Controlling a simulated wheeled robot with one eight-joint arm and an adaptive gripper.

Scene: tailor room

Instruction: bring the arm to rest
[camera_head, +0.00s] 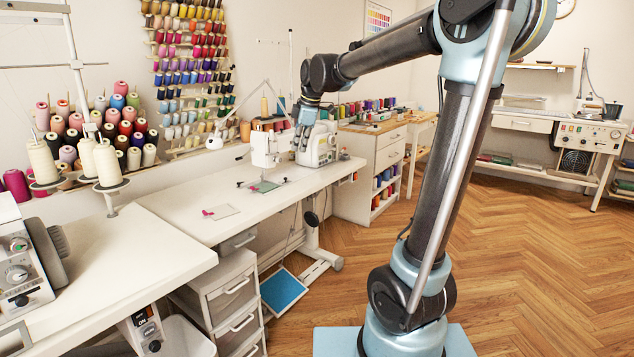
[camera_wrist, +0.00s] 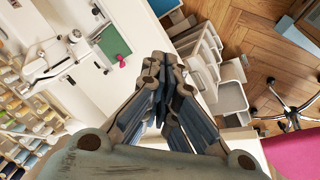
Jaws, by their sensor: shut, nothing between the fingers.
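My arm rises from its base at the right of the head view and reaches left over the sewing table (camera_head: 160,202). My gripper (camera_head: 305,128) hangs at the arm's end, in front of the sewing machine (camera_head: 318,148) and above the table. In the wrist view my gripper (camera_wrist: 167,68) has its two fingers together at the tips, with nothing between them. Its fingertips are small and partly blended with the machine in the head view.
A small pink item (camera_head: 208,213) lies on a pale sheet on the table. A white drawer unit (camera_head: 232,295) stands below. Thread racks (camera_head: 190,65) line the wall. A side cabinet (camera_head: 372,165) stands beyond. The wood floor (camera_head: 530,260) at right is clear.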

